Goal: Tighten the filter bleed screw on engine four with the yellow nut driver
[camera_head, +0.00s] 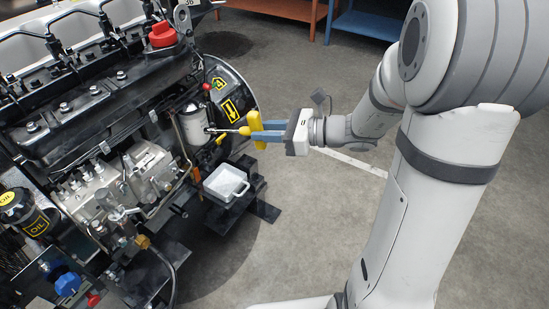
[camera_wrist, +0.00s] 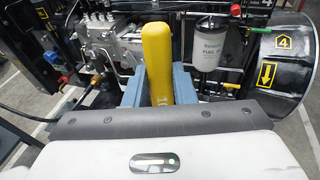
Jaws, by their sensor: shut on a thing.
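My gripper (camera_head: 262,132) has blue fingers and is shut on the yellow nut driver (camera_head: 257,129), whose thick handle stands across the fingers. The driver's thin metal shaft points left, and its tip is at the side of the white fuel filter (camera_head: 192,122) on the engine. The bleed screw is too small to make out, and I cannot tell whether the tip is seated on it. In the wrist view, the yellow handle (camera_wrist: 157,62) is between the fingers (camera_wrist: 157,87), hiding the driver's shaft. The filter (camera_wrist: 209,52) shows to its right, beside the engine housing marked 4 (camera_wrist: 284,42).
A small white tray (camera_head: 226,184) sits on a dark stand below the driver. The engine's grey pump (camera_head: 130,178) and pipes are left of the filter. A red cap (camera_head: 162,34) is on top. Open floor (camera_head: 310,210) lies to the right; orange and blue benches are behind.

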